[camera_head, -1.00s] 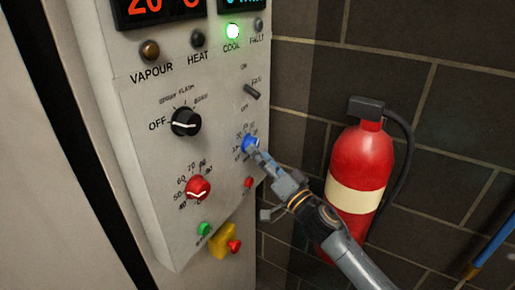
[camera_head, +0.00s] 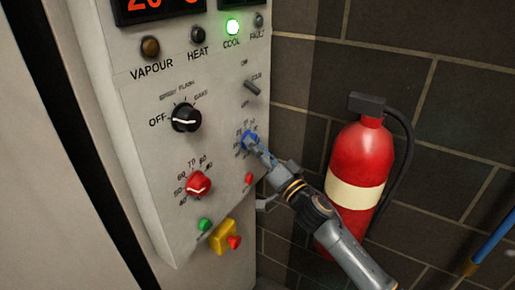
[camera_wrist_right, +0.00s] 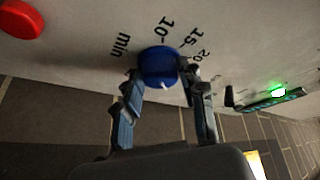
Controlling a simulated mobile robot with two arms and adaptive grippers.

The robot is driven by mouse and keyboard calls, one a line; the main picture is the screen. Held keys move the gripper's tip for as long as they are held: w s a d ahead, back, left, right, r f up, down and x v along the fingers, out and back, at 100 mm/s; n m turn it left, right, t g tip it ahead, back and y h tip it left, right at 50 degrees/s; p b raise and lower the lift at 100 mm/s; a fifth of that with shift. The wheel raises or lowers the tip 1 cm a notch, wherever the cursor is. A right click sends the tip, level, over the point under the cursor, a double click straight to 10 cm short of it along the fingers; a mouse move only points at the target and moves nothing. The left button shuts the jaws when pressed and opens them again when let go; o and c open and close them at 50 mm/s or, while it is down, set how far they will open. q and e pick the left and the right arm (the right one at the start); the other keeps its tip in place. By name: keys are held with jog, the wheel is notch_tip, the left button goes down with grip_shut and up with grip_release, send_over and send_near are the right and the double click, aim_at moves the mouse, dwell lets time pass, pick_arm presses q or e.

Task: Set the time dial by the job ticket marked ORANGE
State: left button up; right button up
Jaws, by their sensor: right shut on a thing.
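The blue time dial (camera_head: 249,139) sits on the right side of the pale control panel. It also shows in the right wrist view (camera_wrist_right: 158,64), with printed marks "min", "10", "15" and "20" around it. A small white mark shows on the dial's lower edge there. My right gripper (camera_head: 256,148) is shut on the dial, one finger on either side in the right wrist view (camera_wrist_right: 163,78). The fingers partly hide the dial and its scale in the head view. I see no job ticket. My left gripper is not in view.
A black mode knob (camera_head: 186,118) points towards OFF. A red knob (camera_head: 198,186), a red button (camera_head: 249,178), a green button (camera_head: 205,224) and a yellow-based red button (camera_head: 224,238) are nearby. The COOL lamp (camera_head: 232,27) is lit. A fire extinguisher (camera_head: 358,170) stands right of my arm.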

jog(key=shift+w+d+f+n+g+y+b, duration=0.1)
jog(key=shift+n+g+y+b, duration=0.2)
jog(key=shift+n+y+b, duration=0.9)
jog(key=shift+w+d+f+n+g+y+b, duration=0.1)
jog(key=shift+n+g+y+b, duration=0.45)
jog(key=shift+n, duration=1.4)
jog(key=shift+w+f+n+g+y+b, duration=0.1)
jog(key=shift+n+y+b, duration=0.45)
jog(key=shift+n+b, duration=0.8)
jog(key=shift+n, duration=0.5)
jog(key=o, duration=1.2)
jog(key=v, duration=1.2)
jog(key=shift+w, duration=0.1)
